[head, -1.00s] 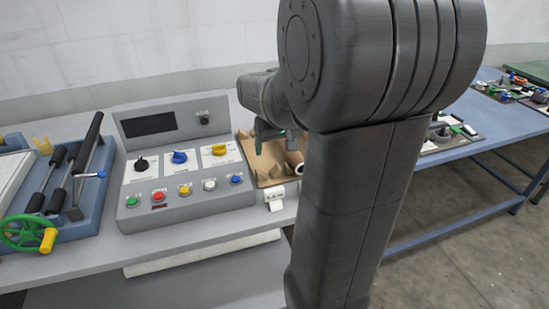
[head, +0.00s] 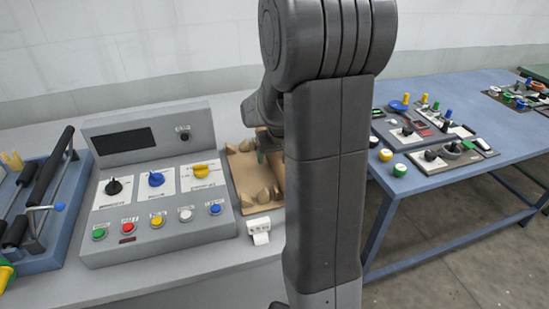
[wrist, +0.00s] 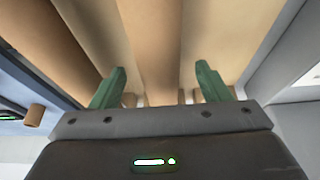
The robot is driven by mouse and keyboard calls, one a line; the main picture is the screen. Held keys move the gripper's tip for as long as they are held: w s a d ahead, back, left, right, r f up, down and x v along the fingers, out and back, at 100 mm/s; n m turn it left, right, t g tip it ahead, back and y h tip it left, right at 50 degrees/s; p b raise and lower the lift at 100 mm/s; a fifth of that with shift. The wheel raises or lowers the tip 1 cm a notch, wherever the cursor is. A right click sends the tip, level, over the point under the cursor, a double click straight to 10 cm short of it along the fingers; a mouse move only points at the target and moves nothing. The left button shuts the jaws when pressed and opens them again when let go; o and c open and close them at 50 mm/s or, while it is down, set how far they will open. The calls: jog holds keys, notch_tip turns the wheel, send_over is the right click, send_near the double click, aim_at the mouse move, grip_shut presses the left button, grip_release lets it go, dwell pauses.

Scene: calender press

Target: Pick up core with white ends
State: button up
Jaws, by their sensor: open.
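My gripper (wrist: 160,73) shows in the wrist view with its two green fingers spread apart and nothing clamped between them. A long tan core (wrist: 155,35) runs lengthwise between the fingers, beneath or just beyond them; I cannot tell the exact gap. A darker brown core (wrist: 65,45) lies to the left. No white end shows in the wrist view, so I cannot tell which core has white ends.
A grey control panel (head: 150,240) with knobs and buttons stands left of the rack. A small white tag (head: 259,231) sits at the rack's front. A blue table (head: 470,95) with small control boards stands right.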

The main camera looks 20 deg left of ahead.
jog(key=c, duration=1.1)
jog(key=shift+r, duration=0.15)
